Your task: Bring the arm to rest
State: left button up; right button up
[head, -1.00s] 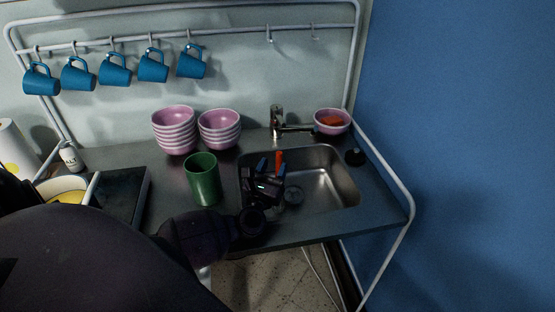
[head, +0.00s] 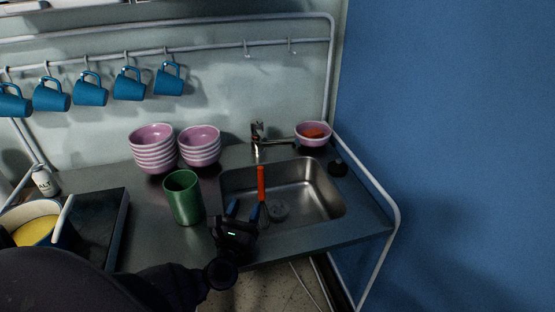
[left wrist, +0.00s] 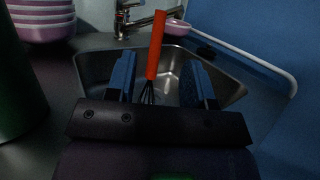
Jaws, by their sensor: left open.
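My left gripper (head: 243,212) is over the front left edge of the sink, its two blue-lined fingers apart and nothing between them. It also shows in the left wrist view (left wrist: 160,82), with both fingers pointing toward the sink. A whisk with an orange-red handle (head: 261,183) stands in the sink (head: 318,208), leaning on its rim or wall. In the left wrist view the whisk handle (left wrist: 156,45) rises beyond and between the fingertips. I cannot see my right gripper.
A green cup (head: 183,198) stands just left of my left gripper. Pink bowl stacks (head: 153,150) stand behind it, and a pink bowl (head: 313,135) stands behind the sink. A pot (head: 38,225) is at the left. Blue mugs (head: 129,86) hang above. A blue wall (head: 450,150) is at the right.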

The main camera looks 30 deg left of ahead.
pick_arm(q)
jog(key=s+d+m+g+h, duration=0.3)
jog(key=d+m+h, duration=0.45)
jog(key=m, duration=0.55)
jog(key=s+d+m+g+h, duration=0.2)
jog(key=d+m+h, duration=0.4)
jog(key=d+m, duration=0.5)
jog(key=s+a+f+m+g+y, duration=0.35)
jog(key=s+a+m+g, duration=0.2)
jog(key=s+m, duration=0.25)
jog(key=s+a+f+m+g+y, duration=0.2)
jog(key=s+a+m+g+y, duration=0.2)
jog(key=s+m+g, duration=0.3)
jog(key=w+f+m+t, duration=0.1)
jog(key=w+f+t, duration=0.6)
jog(key=f+t, duration=0.2)
jog(key=shift+w+f+m, duration=0.25)
jog(key=shift+f+m, duration=0.05)
jog(key=shift+f, duration=0.1)
